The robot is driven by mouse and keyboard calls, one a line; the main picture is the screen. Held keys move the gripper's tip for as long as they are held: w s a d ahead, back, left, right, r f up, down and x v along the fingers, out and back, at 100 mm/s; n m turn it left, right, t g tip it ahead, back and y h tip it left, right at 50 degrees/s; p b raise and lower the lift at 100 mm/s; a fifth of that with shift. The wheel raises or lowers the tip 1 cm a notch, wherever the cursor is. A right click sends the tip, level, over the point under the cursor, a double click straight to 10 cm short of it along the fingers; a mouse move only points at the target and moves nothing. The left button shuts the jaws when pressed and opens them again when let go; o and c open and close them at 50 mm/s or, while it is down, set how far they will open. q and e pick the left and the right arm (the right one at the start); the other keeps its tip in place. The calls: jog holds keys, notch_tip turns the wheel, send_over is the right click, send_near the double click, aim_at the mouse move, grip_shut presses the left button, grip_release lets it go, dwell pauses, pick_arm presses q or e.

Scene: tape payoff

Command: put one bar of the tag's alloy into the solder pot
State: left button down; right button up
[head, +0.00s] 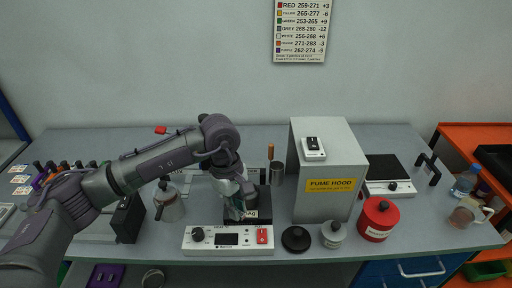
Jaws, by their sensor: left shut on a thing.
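My left arm reaches in from the left, and its gripper (238,205) points down over a black stand (262,207) at the middle of the bench. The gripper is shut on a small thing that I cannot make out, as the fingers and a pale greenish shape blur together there. A white control box (228,240) with a knob, a display and a red switch stands just in front. I cannot tell for certain which thing is the solder pot. Several small coloured-topped things (65,167) stand in a row at the left, partly behind my arm. My right gripper is not in view.
A wall chart (302,30) lists colours with number ranges. A grey fume hood (325,205) stands right of the gripper. A kettle-like pot (168,204), a metal cup (277,173), a black disc (296,239), a grey canister (333,234) and a red canister (378,219) stand nearby.

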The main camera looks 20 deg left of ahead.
pick_arm(q)
jog(key=w+r+n+t+p, duration=0.1)
jog(key=w+r+n+p, duration=0.3)
jog(key=n, duration=0.5)
jog(key=w+r+n+t+p, duration=0.1)
jog(key=w+n+p, duration=0.45)
jog(key=n, duration=0.35)
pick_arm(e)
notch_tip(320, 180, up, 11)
pick_arm(q)
jog(key=shift+n+y, duration=0.4)
jog(key=shift+w+a+f+b, duration=0.15)
jog(key=shift+f+b, duration=0.75)
jog(key=shift+f, duration=0.45)
jog(key=shift+w+a+f+b, duration=0.1)
jog(key=shift+f+b, duration=0.8)
jog(key=shift+f, duration=0.4)
jog(key=shift+f+b, duration=0.75)
jog(key=shift+f, duration=0.1)
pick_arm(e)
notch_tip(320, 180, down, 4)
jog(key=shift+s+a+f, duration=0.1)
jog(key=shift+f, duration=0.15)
pick_arm(q)
jog(key=c, duration=1.1)
grip_release()
